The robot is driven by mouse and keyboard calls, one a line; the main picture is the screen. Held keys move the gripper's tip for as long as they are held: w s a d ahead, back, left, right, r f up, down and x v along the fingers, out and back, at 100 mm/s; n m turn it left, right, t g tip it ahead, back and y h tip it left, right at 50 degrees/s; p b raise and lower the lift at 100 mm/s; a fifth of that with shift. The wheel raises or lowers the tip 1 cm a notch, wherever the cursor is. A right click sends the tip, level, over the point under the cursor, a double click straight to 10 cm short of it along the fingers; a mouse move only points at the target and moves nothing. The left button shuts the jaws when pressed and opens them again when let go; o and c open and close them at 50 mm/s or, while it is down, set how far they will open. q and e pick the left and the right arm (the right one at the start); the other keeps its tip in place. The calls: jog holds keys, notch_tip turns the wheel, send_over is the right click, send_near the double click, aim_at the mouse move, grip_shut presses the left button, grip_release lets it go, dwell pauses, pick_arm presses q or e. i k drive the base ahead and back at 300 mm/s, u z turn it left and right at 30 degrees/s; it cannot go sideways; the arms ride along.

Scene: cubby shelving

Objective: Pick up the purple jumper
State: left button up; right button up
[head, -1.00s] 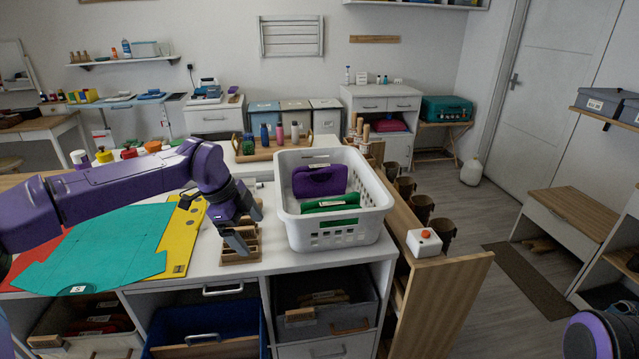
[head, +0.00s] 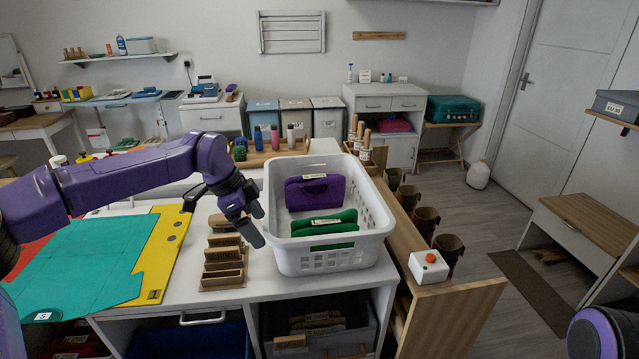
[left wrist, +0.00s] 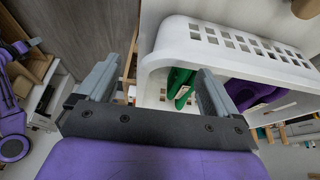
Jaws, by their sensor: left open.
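The purple jumper (head: 315,192) is folded and stands upright in the back half of a white laundry basket (head: 330,262) on the counter. A green folded garment (head: 326,228) stands in front of it in the same basket. My left gripper (head: 258,224) is open and empty, just outside the basket's left wall, near rim height. In the left wrist view, the two fingers (left wrist: 150,85) are spread, with the basket (left wrist: 225,42), the green garment (left wrist: 180,85) and part of the purple jumper (left wrist: 255,92) beyond them. My right gripper is not visible; only part of my right arm shows at the lower right.
A wooden slotted holder (head: 222,266) stands left of the basket. Teal and yellow boards (head: 80,270) cover the counter's left. A white box with a red button (head: 429,266) sits on the wooden ledge to the right, near several brown cups (head: 425,222).

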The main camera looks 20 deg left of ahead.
aim_at(321, 190)
jog(key=i, duration=1.1)
